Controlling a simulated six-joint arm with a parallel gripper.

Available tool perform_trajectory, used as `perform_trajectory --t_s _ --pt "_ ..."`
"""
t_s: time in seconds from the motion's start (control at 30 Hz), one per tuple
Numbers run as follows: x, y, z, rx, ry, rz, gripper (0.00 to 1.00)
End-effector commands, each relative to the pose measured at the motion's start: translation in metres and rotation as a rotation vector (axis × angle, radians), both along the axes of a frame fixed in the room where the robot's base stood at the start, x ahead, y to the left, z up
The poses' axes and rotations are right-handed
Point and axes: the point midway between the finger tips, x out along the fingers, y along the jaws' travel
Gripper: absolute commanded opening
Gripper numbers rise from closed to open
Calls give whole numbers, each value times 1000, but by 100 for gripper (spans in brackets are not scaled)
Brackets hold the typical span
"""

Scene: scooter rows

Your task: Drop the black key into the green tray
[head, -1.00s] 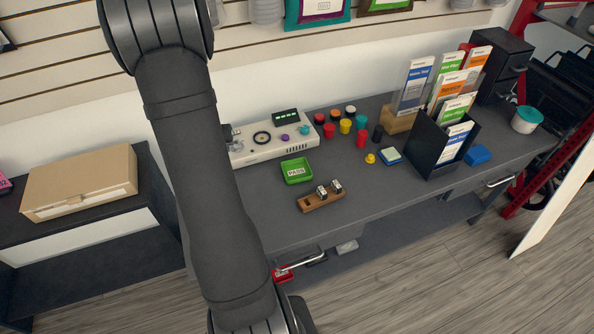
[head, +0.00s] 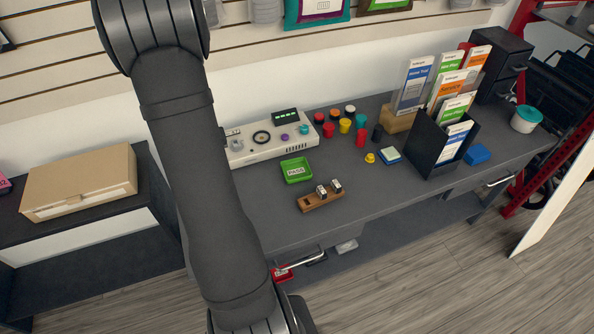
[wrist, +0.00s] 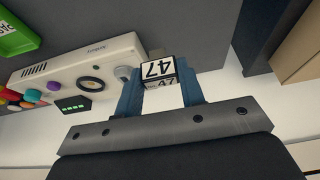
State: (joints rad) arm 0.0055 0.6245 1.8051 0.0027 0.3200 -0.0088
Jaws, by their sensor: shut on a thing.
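My gripper (wrist: 158,88) shows in the wrist view with its two blue fingers closed on a small black block-shaped key (wrist: 159,70) with white faces marked 47. The key is beside the silver knob at the end of the cream tester box; I cannot tell whether they touch. The green tray (head: 296,179), labelled PASS, lies on the grey counter in front of the box. It also shows in the wrist view (wrist: 14,38), at the upper left, away from the gripper. In the head view my arm hides most of the gripper and the key.
The cream tester box (head: 272,150) stands behind the tray. A wooden holder (head: 322,201) with two small blocks sits in front right of it. Several coloured caps, a yellow piece (head: 370,158) and a black card rack (head: 442,152) are further right.

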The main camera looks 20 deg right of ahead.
Motion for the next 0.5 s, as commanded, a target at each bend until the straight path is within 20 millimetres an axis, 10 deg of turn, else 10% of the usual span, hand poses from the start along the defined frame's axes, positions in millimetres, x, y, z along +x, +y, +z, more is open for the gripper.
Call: perform_trajectory --t_s 0.5 --pt "-17 -156 6 -5 32 -24 10"
